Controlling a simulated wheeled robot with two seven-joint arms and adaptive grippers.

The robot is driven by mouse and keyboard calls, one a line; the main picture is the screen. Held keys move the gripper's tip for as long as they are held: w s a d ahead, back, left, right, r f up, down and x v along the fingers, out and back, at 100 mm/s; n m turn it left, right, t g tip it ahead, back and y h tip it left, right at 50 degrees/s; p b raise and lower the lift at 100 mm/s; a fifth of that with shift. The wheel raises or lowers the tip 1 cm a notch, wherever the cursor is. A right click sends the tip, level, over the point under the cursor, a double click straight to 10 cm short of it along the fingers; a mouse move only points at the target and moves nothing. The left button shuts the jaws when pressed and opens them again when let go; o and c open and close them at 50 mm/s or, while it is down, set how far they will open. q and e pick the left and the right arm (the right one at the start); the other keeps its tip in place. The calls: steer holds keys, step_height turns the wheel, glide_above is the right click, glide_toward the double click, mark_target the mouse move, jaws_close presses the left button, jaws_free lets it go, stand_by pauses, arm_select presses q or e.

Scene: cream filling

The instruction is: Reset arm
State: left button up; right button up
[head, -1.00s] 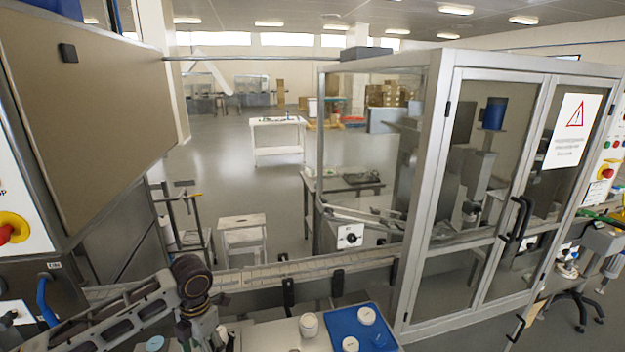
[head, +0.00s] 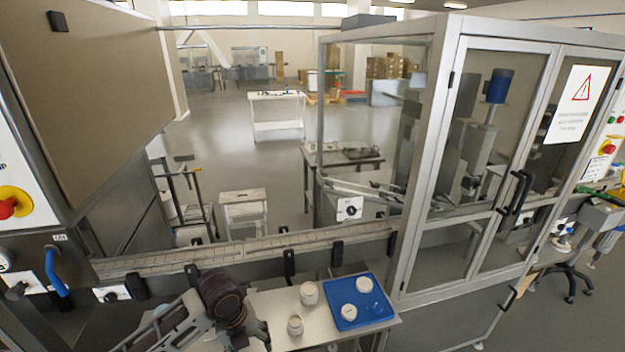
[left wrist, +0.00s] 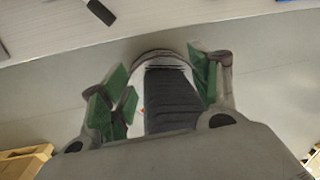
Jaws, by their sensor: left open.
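My left arm comes in from the lower left in the head view. Its wrist is low in front of the conveyor, and the gripper (head: 258,338) is partly cut off by the bottom edge, just left of the small table (head: 278,304). In the left wrist view, the left gripper (left wrist: 160,78) has its green-padded fingers spread apart. A dark grey part with a pale rounded end shows between and behind them; I see nothing clasped. My right gripper is in neither view.
White jars (head: 309,293) stand on the small table, some on a blue tray (head: 376,315). The conveyor (head: 250,246) runs behind them. A glass-doored machine (head: 470,150) stands at right, and a control cabinet (head: 95,110) at left.

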arm_select(q)
steer(key=s+d+f+n+t+h, duration=0.1)
steer(key=s+d+n+t, duration=0.2)
steer(key=n, duration=0.7)
steer(key=s+a+f+n+y, duration=0.2)
steer(key=s+a+n, duration=0.75)
steer(key=n, duration=1.05)
step_height(320, 180, down, 36)
steer(key=s+g+b, duration=0.2)
steer(key=s+a+f+b, duration=0.1)
steer(key=s+a+f, duration=0.1)
steer(key=s+f, duration=0.8)
steer(key=s+a+f+b, duration=0.1)
steer(key=s+a+f, duration=0.1)
steer(key=s+f, duration=0.9)
steer(key=shift+s+a+m+g, duration=0.3)
steer(key=shift+s+g, duration=0.1)
steer(key=shift+s, duration=0.15)
